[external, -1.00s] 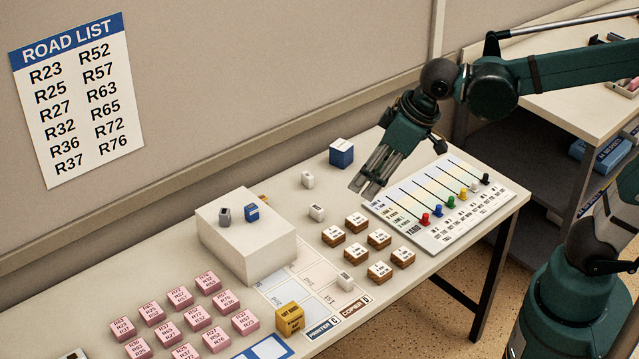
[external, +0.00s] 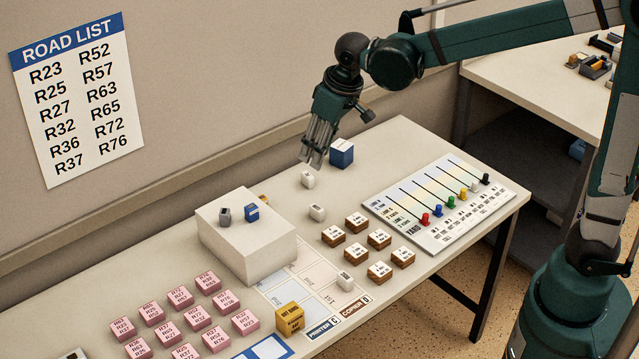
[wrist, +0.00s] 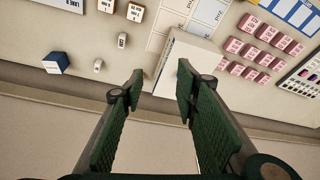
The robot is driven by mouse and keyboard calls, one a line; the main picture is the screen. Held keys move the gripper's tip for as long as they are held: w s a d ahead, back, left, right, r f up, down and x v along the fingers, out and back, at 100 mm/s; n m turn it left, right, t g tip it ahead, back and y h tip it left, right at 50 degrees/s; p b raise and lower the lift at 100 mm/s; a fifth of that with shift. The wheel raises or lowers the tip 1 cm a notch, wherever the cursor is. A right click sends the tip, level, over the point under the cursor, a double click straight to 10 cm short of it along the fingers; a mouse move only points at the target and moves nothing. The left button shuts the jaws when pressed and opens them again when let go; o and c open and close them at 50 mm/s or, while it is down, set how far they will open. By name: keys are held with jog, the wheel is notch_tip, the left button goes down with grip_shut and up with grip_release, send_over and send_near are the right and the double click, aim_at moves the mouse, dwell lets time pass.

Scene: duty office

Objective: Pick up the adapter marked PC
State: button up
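Several small adapter-like pieces are in view, and no PC mark is legible on any. Small white pieces stand on the table in the external view: one near the back (external: 307,180), one further forward (external: 317,213), and one by the printed cards (external: 346,282). A grey piece (external: 224,215) and a blue piece (external: 252,213) sit on a white box (external: 250,250). My gripper (external: 313,161) is above the back white piece, empty. In the wrist view its fingers are apart (wrist: 158,84), with two white pieces (wrist: 97,66) (wrist: 122,40) to the left.
A blue cube (external: 341,154) stands just right of my gripper. Brown-based blocks (external: 357,221), pink blocks (external: 180,298), a yellow block (external: 290,319) and a yard board with coloured pegs (external: 440,205) occupy the table. The wall runs along the back edge.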

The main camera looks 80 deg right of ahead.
jog(key=w+d+f+m+g, duration=0.1)
jog(key=w+d+f, duration=0.2)
jog(key=d+f, duration=0.35)
jog(key=w+d+f+m+g, duration=0.1)
jog(key=w+d+f, duration=0.25)
jog(key=d, duration=0.65)
jog(key=m+g+y, duration=0.1)
jog(key=m, duration=0.2)
send_over(305, 172)
notch_tip(305, 172, down, 13)
jog(key=shift+a+f, duration=0.15)
jog(key=shift+f, duration=0.05)
jog(key=shift+d+f, duration=0.2)
jog(key=shift+f, duration=0.1)
jog(key=shift+f, duration=1.2)
jog(key=shift+f, duration=0.1)
jog(key=shift+a+f+b, duration=0.15)
jog(key=shift+f+b, duration=0.4)
jog(key=shift+f, duration=1.95)
jog(key=shift+c, duration=0.5)
